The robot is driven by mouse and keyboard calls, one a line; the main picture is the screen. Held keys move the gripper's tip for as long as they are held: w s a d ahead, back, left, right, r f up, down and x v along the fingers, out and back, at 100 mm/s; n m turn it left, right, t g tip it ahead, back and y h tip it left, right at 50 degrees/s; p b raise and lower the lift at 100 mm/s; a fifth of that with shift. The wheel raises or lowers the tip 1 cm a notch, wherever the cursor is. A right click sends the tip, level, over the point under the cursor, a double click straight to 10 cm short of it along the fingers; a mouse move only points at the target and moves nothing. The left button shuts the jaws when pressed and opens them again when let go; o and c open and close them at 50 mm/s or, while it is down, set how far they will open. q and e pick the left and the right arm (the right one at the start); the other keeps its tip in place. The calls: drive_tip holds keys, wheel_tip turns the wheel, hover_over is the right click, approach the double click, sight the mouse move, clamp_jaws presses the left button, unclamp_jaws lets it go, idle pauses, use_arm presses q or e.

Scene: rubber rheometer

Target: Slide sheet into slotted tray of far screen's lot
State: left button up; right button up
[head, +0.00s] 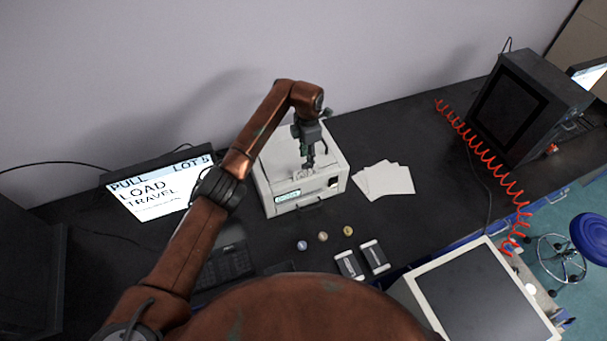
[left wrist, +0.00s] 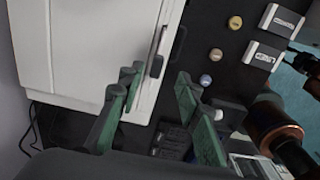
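A fan of white sheets (head: 385,180) lies flat on the dark bench, right of the white instrument (head: 277,168). Two small grey boxes with pale labels (head: 349,265) (head: 375,257), possibly the slotted trays, stand side by side near the front edge; their slots cannot be made out. Another screen (head: 588,76) at the far right edge is cut off and unreadable. My left gripper (head: 308,160) is over the instrument. In the left wrist view its green fingers (left wrist: 157,82) are apart and empty. My right gripper is not seen.
Several small round coloured pieces (head: 323,236) lie between instrument and boxes. The instrument has a front handle (left wrist: 155,65). A keyboard (head: 225,266) is at left. A red coiled hose (head: 485,160) runs beside a black cabinet (head: 520,105). Bench around the sheets is clear.

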use_arm(q)
drive_tip(key=p, duration=0.2)
hover_over(306, 175)
wheel_tip(306, 175, down, 4)
drive_tip(key=shift+w+f, duration=0.1)
drive_tip(key=shift+f, duration=0.6)
clamp_jaws()
